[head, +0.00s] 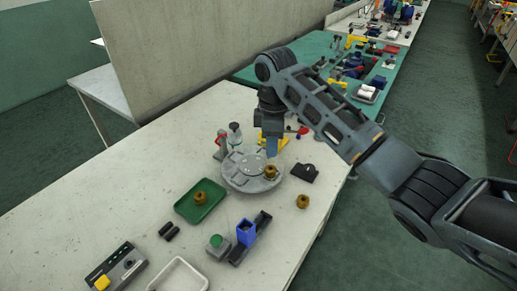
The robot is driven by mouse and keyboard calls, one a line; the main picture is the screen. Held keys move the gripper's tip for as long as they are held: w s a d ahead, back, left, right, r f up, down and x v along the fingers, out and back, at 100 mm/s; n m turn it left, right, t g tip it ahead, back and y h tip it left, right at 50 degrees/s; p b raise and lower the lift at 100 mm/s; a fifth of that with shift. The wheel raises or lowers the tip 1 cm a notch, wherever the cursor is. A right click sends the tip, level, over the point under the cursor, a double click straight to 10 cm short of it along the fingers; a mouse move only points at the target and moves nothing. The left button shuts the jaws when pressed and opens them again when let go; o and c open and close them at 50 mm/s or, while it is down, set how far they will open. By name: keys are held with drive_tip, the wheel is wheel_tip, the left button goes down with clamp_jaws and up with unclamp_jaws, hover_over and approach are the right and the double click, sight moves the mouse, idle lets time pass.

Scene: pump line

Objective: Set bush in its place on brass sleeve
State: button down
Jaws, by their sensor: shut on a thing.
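My gripper (271,154) points straight down over the round grey plate (238,176). It is shut on a small part, which I take to be the bush; the part is too small and too close to the fingers to make out clearly. A brass-coloured sleeve (270,172) stands on the right side of the plate, directly below the fingertips. I cannot tell whether the held part touches it. Two similar brass-coloured pieces show: one (201,199) in the green tray (184,209), one (302,201) on the bare table at right.
A black flat block (303,173) lies right of the plate. A red and grey stand (222,145) and a yellow piece (264,138) are behind it. A blue holder (246,233), green button box (217,245) and white tray (179,276) stand in front. The table's left side is clear.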

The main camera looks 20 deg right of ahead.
drive_tip(key=shift+f+b, duration=1.65)
drive_tip(key=shift+f, duration=0.65)
drive_tip(key=shift+p, duration=0.4)
drive_tip(key=shift+f+p, duration=0.2)
drive_tip(key=shift+p, duration=0.4)
idle(0.4)
drive_tip(key=c, duration=1)
unclamp_jaws()
drive_tip(key=shift+r, duration=0.15)
